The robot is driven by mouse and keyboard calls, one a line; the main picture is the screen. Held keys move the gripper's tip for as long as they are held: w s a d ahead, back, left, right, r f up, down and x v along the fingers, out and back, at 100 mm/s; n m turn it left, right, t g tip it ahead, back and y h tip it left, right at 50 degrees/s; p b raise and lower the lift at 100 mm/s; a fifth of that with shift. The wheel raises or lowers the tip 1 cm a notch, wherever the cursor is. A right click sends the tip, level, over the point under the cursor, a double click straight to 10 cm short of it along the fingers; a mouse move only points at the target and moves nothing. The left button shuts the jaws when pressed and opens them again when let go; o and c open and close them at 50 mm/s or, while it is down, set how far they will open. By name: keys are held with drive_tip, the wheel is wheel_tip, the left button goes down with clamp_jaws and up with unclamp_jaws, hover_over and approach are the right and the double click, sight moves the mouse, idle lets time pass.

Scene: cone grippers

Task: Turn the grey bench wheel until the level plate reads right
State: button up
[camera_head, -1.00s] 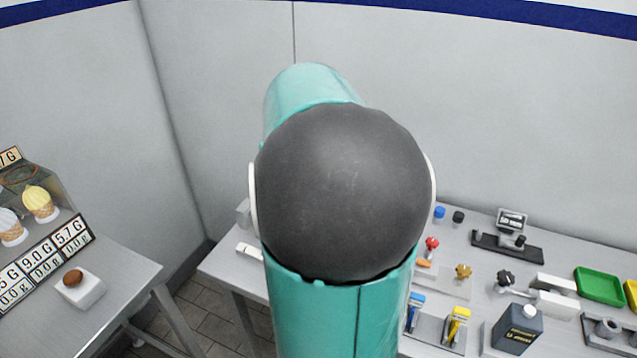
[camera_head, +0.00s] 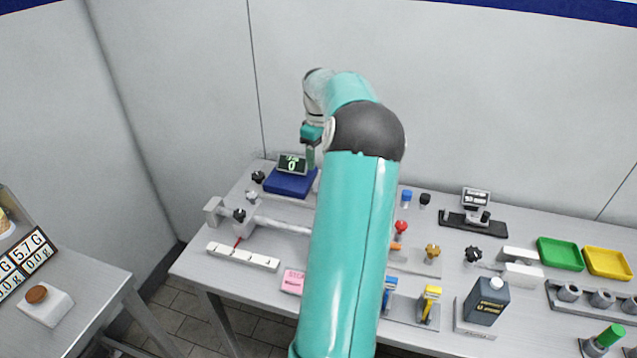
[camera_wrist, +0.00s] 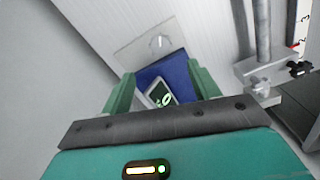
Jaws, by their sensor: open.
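In the head view my gripper (camera_head: 310,158) hangs over the back left of the bench, by this blue device (camera_head: 290,185). Its display shows a green figure like 0. I cannot make out which thing is the level plate.
A black knob (camera_head: 258,177) stands left of the blue device. A grey clamp-like fixture (camera_head: 215,208) and a white strip (camera_head: 243,257) lie nearer. My arm hides the middle of the bench (camera_head: 205,270). Green (camera_head: 560,253) and yellow (camera_head: 607,262) trays lie at right.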

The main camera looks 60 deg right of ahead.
wheel_tip(320, 180, down, 10)
drive_tip(key=shift+f, duration=0.2)
drive_tip(key=c, duration=1)
drive_tip(key=shift+n, duration=0.3)
